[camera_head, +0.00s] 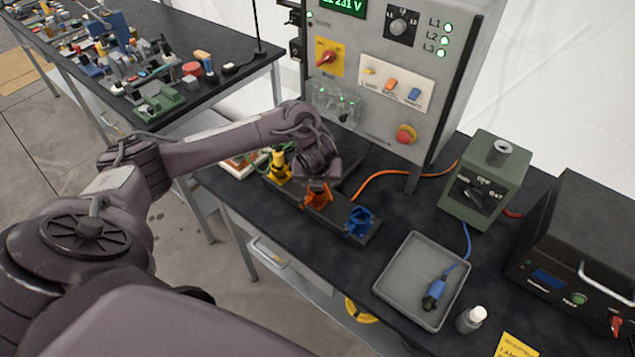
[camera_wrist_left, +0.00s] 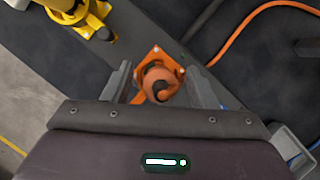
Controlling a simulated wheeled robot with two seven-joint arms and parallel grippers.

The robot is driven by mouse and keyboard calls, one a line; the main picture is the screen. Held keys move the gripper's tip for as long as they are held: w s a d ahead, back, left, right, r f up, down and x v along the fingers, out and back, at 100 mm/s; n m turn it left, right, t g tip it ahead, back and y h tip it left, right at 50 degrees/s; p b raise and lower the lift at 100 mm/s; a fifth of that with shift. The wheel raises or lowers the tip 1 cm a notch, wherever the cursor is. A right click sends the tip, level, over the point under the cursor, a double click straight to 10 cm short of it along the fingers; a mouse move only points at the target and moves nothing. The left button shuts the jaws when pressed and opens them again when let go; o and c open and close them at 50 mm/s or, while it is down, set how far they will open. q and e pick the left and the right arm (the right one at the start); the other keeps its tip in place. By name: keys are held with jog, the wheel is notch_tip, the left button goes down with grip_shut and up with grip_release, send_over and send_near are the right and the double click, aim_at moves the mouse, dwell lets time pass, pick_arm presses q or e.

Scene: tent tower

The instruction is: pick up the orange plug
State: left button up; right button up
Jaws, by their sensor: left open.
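The orange plug (camera_head: 318,197) stands on a dark block on the table, between a yellow connector (camera_head: 279,167) and a blue connector (camera_head: 359,221). In the left wrist view the orange plug (camera_wrist_left: 160,82) shows from above, over a square orange flange (camera_wrist_left: 156,54). My left gripper (camera_wrist_left: 161,83) is open, with one finger on each side of the plug and gaps visible. In the head view my left gripper (camera_head: 318,183) is directly above the plug and hides its top. I cannot tell how deep the fingers reach. My right gripper is not in view.
A control panel (camera_head: 395,80) stands behind the connectors. An orange cable (camera_head: 400,172) runs to its right. A grey tray (camera_head: 395,290) holds a blue plug (camera_head: 434,293). A green box (camera_head: 484,185) and a black case (camera_head: 580,260) stand on the right.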

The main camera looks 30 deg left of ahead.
pick_arm(q)
jog(key=c, duration=0.9)
jog(key=shift+c, duration=0.6)
jog(key=shift+r, duration=0.15)
